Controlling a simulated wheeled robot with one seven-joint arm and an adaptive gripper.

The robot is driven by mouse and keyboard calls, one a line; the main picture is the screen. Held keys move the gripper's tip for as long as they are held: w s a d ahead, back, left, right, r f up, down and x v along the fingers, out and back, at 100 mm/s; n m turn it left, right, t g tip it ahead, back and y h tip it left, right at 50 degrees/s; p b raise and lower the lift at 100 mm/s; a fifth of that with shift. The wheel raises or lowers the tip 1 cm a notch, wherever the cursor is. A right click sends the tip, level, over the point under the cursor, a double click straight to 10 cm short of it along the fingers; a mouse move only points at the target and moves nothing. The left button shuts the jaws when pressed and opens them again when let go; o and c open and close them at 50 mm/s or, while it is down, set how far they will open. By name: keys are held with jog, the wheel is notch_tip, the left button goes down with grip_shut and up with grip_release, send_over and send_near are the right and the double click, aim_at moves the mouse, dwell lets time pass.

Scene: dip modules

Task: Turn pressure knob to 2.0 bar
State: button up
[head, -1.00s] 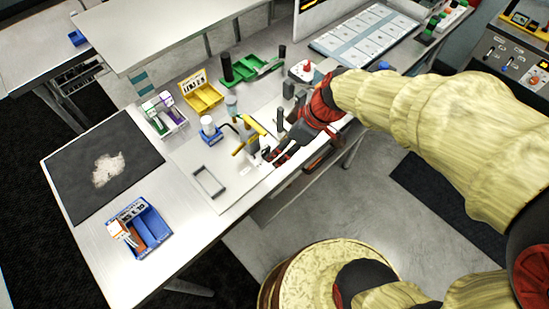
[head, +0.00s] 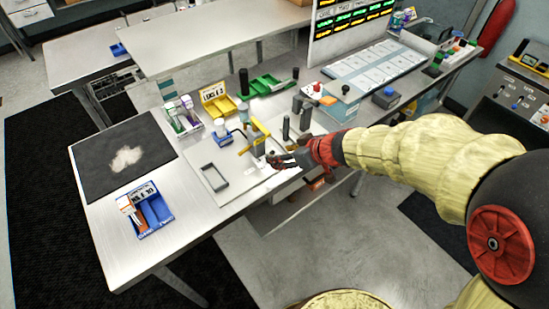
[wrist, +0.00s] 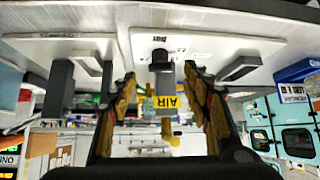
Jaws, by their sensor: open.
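My gripper (wrist: 160,72) has one finger on each side of this part, with visible gaps. In the head view, my gripper (head: 276,161) is low over the front of the white board (head: 230,172). It is close to the right of the yellow-topped fixture (head: 259,130). The gripper hides what is between its fingers there.
Grey upright posts (head: 286,128) stand just behind my gripper. A grey rectangular frame (head: 214,178) lies on the board to the left. Open floor lies in front.

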jog(key=b+x, duration=0.1)
jog(key=x, duration=0.5)
jog(key=shift+w+f, duration=0.1)
jog(key=shift+w, duration=0.05)
jog(key=shift+c, duration=1)
jog(key=c, duration=1)
